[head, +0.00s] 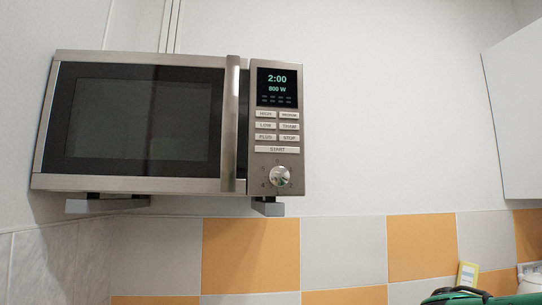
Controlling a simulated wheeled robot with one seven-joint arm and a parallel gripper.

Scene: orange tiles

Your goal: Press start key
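A silver microwave (145,120) is mounted on the wall at the left of the head view, with its door closed. Its control panel (277,125) is on the right side. The lit display (277,87) reads 2:00 and 800 W. The wide start key (277,149) lies below several smaller keys and above a round knob (280,176). A vertical handle (230,123) stands just left of the panel. My gripper is not in view, so its state and its distance from the key do not show.
Two brackets (268,208) hold the microwave up. Orange and white tiles (250,255) cover the lower wall. A white cabinet (518,110) hangs at the right edge. A green object (480,299) and a small yellow-edged card (467,274) are at the bottom right. The space before the panel looks clear.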

